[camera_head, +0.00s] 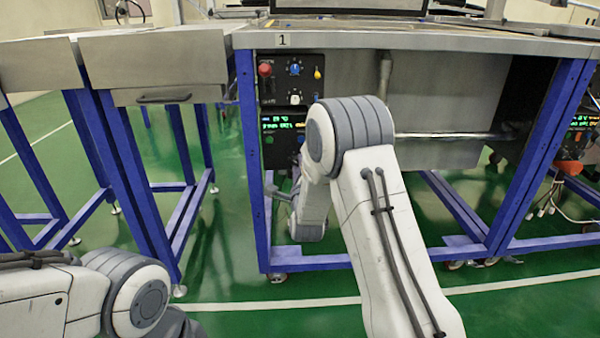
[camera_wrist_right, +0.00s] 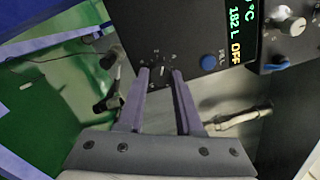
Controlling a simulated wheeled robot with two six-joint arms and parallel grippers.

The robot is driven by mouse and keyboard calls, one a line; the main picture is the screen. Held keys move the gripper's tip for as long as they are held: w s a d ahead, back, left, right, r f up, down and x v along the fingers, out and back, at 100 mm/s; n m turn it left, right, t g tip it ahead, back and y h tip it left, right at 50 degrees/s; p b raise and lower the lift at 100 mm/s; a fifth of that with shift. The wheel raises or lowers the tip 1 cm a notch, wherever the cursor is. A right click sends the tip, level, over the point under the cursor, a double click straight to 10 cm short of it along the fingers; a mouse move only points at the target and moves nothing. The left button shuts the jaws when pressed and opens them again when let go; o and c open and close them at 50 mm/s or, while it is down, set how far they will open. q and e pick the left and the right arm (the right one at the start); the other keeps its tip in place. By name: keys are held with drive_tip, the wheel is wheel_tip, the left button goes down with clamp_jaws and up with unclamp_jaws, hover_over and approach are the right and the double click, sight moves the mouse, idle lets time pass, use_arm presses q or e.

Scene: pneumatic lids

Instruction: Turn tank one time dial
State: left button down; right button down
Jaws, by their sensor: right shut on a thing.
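Tank 1 carries a dark upper control panel (camera_head: 283,84) with colored knobs and a lower panel with a green display (camera_head: 282,123) at its left front. In the right wrist view, my right gripper (camera_wrist_right: 162,74) has both fingers at a small dark dial (camera_wrist_right: 163,70) with tick marks around it, and is shut on it. The dial sits on a black panel beside a blue button (camera_wrist_right: 208,62) and the display (camera_wrist_right: 236,30). In the head view my right arm hides the dial and most of that gripper. My left arm shows at lower left, its gripper out of view.
Blue frame legs (camera_head: 252,160) stand left of the panel. Pipes (camera_wrist_right: 235,118) run close below the panel in the wrist view. A metal cabinet (camera_head: 155,66) stands to the left. The green floor (camera_head: 215,260) in front is clear.

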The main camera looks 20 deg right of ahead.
drive_tip(key=shift+m+b, duration=0.3)
drive_tip(key=shift+m, duration=0.4)
drive_tip(key=c, duration=0.6)
unclamp_jaws()
drive_tip(key=p+v, duration=0.2)
drive_tip(key=v, duration=0.8)
drive_tip(key=shift+s+a+f, duration=0.1)
drive_tip(key=shift+s, duration=0.2)
